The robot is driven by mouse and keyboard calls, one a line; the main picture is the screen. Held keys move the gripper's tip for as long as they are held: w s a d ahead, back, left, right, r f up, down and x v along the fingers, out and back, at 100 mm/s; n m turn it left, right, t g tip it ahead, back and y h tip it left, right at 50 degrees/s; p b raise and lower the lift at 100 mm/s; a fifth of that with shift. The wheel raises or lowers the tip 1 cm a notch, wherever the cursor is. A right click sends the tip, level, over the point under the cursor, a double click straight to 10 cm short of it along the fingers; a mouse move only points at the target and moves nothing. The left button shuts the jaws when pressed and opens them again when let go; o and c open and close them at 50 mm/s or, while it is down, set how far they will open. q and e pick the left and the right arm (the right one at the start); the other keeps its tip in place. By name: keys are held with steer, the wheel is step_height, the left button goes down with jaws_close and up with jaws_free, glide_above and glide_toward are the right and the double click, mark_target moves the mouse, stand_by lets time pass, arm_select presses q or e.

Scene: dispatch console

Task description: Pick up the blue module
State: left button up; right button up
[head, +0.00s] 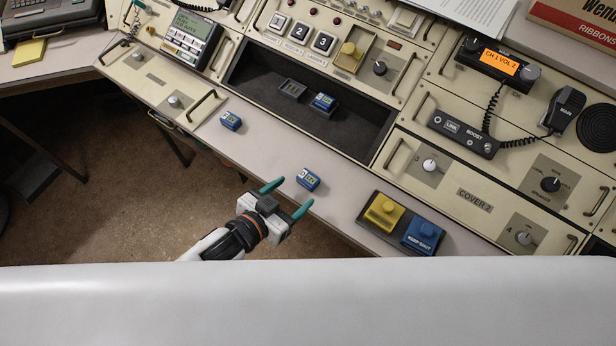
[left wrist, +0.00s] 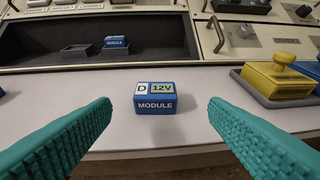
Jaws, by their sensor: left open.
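A blue module (head: 308,179) with a white and green label stands on the light ledge of the console. In the left wrist view this blue module (left wrist: 155,98) reads "D 12V MODULE" and sits between and beyond the fingertips. My left gripper (head: 287,196) is open and empty, its teal fingers pointing at the module without touching it. A second blue module (head: 231,121) stands further left on the ledge. A third blue module (head: 323,102) sits in the dark recess and also shows in the left wrist view (left wrist: 115,43). My right gripper is not in view.
An empty dark holder (head: 291,89) is beside the module in the recess (head: 262,72). A tray (head: 369,217) with a yellow stamp-like block (head: 384,212) and a blue block (head: 424,236) stands right of the near module. The ledge around that module is clear.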

mark_target(304, 184)
arm_select(q)
steer(key=x, duration=0.4)
steer(key=shift+w+f, duration=0.35)
steer(key=shift+w, duration=0.05)
steer(key=c, duration=1.1)
